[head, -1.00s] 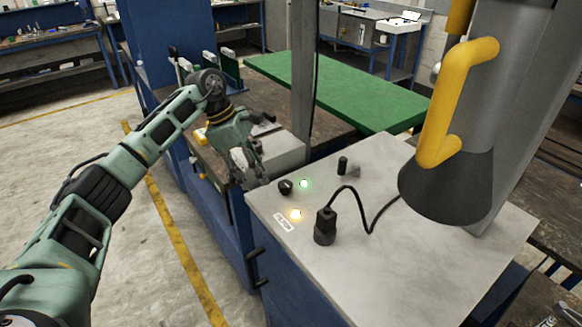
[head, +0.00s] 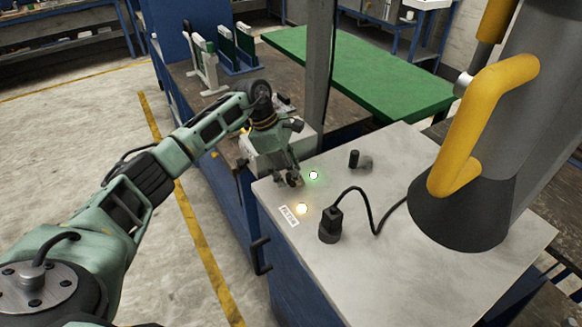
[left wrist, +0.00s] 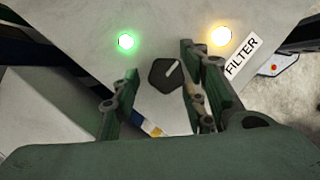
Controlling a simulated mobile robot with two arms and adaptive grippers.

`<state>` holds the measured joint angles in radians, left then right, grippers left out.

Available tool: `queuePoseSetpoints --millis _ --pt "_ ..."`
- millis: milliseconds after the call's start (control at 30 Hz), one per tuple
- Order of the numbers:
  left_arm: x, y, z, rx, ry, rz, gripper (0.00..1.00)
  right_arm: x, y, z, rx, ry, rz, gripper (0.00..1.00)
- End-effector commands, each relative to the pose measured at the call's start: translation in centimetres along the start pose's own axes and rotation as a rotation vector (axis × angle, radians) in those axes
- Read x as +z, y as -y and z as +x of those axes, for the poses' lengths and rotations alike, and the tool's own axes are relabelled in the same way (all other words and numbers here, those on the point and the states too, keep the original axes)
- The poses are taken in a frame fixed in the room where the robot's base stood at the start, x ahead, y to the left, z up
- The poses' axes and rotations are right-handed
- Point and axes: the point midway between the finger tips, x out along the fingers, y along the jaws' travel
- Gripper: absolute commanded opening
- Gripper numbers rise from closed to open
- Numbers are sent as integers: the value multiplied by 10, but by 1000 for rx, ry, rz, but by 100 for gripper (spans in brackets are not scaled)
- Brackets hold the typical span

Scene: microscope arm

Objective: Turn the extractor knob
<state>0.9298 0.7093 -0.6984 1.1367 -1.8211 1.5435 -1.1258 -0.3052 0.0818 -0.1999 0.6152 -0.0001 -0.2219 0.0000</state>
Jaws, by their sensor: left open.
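The extractor knob (left wrist: 165,76) is black with a pale pointer line and shows in the left wrist view on the grey bench top. In the head view my gripper hides most or all of it. My left gripper (head: 289,181) is open over the near-left part of the grey top. In the left wrist view its two green fingers (left wrist: 159,84) stand on either side of the knob, the right finger nearer to it. I cannot tell whether they touch it. My right gripper is not in view.
A green light (head: 313,175) and a yellow light (head: 302,208) with a FILTER label (head: 289,215) are close to the gripper. A black socket with a cable (head: 330,226), a small black post (head: 354,159) and a grey hood with a yellow handle (head: 480,120) stand to the right.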

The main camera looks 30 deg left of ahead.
Motion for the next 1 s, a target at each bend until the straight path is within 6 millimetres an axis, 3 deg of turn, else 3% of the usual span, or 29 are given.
queuePoseSetpoints --millis 100,233,667,1000 --pt "0 0 1 1 0 0 40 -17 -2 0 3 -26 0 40" --pt "0 0 0 1 0 0 38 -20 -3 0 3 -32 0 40" --pt "0 -2 -1 5 1 0 1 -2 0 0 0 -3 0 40" --pt "-1 -2 -2 32 2 -49 1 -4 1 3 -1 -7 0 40"
